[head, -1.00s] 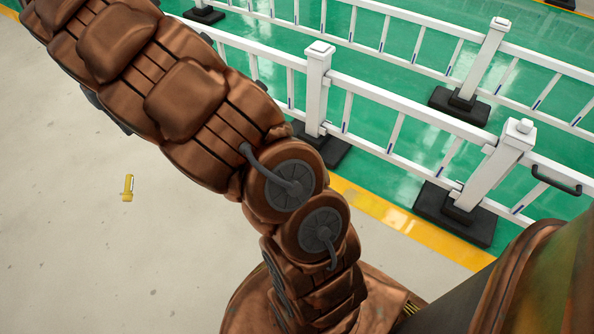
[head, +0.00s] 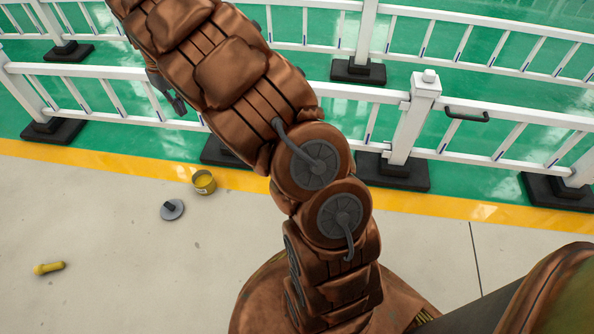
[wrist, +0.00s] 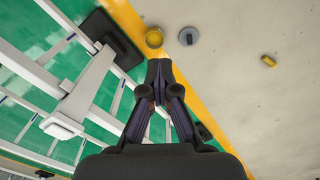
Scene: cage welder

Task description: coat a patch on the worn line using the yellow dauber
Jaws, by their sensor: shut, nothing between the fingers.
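The yellow dauber (head: 49,268) lies on its side on the pale floor at the lower left of the head view. It is also at the right of the wrist view (wrist: 268,60). The yellow line (head: 110,162) runs along the floor below the white fence; I cannot make out a worn patch. It crosses the wrist view diagonally (wrist: 196,97). My gripper (wrist: 159,66) is shut and empty, apart from the dauber. In the head view its dark end (head: 178,104) shows small in front of the fence, partly behind my arm.
A yellow can (head: 204,183) stands at the line's near edge, with a grey disc with a dark knob (head: 172,209) beside it. The white fence (head: 412,120) on black feet stands on green floor behind the line. The pale floor around the dauber is clear.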

